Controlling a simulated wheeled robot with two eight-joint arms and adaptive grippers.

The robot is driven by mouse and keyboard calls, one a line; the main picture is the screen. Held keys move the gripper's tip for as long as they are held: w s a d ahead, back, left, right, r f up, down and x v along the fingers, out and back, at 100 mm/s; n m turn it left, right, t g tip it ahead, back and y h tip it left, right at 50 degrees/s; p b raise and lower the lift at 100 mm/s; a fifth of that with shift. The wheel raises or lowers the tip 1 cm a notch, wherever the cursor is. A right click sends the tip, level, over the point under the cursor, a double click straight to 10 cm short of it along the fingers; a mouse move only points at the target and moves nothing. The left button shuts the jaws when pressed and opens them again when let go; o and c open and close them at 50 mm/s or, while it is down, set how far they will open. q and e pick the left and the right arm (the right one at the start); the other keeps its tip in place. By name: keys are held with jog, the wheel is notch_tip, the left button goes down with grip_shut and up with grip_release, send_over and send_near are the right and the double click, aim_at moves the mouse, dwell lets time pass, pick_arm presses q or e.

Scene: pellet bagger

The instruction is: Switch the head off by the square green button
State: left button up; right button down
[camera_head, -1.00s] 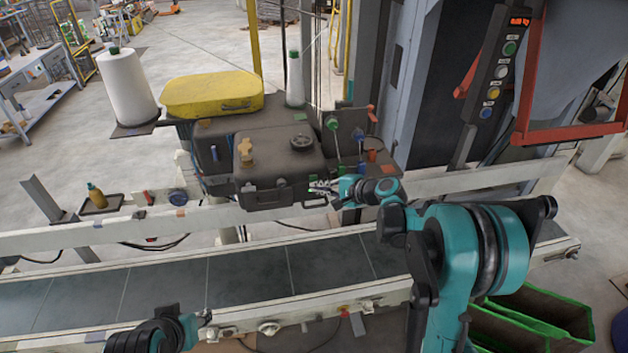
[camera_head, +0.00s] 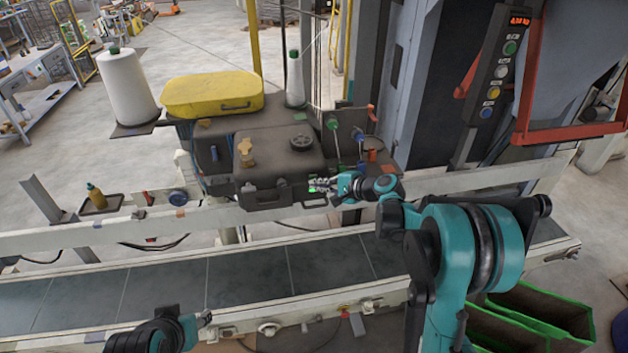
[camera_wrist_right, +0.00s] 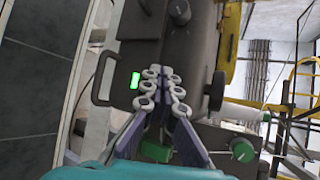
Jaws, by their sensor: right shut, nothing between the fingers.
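The dark sewing head (camera_head: 270,155) stands behind the conveyor. A bright green lit square (camera_head: 312,190), which looks like the square green button, is on its front face, partly behind my fingers. It shows clearly in the wrist view (camera_wrist_right: 134,80), between a black handle and my fingertips. My right gripper (camera_head: 318,185) is shut and empty, its tips close to the head's front, just beside the green square. I cannot tell whether they touch the face. My left gripper (camera_head: 205,317) is at the lower left over the conveyor's near edge; its fingers are too small to judge.
The conveyor belt (camera_head: 240,272) runs across the front. A yellow case (camera_head: 212,94) and thread cones (camera_head: 128,88) stand behind. Green and blue knobs (camera_head: 333,124) are right of the head. A button panel (camera_head: 497,75) hangs at upper right.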

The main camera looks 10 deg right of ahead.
jog(key=shift+w, duration=0.35)
dwell(0.3)
jog(key=shift+s, duration=0.95)
jog(key=shift+s, duration=0.1)
jog(key=s+b, duration=0.1)
jog(key=s, duration=0.4)
jog(key=shift+s, duration=0.4)
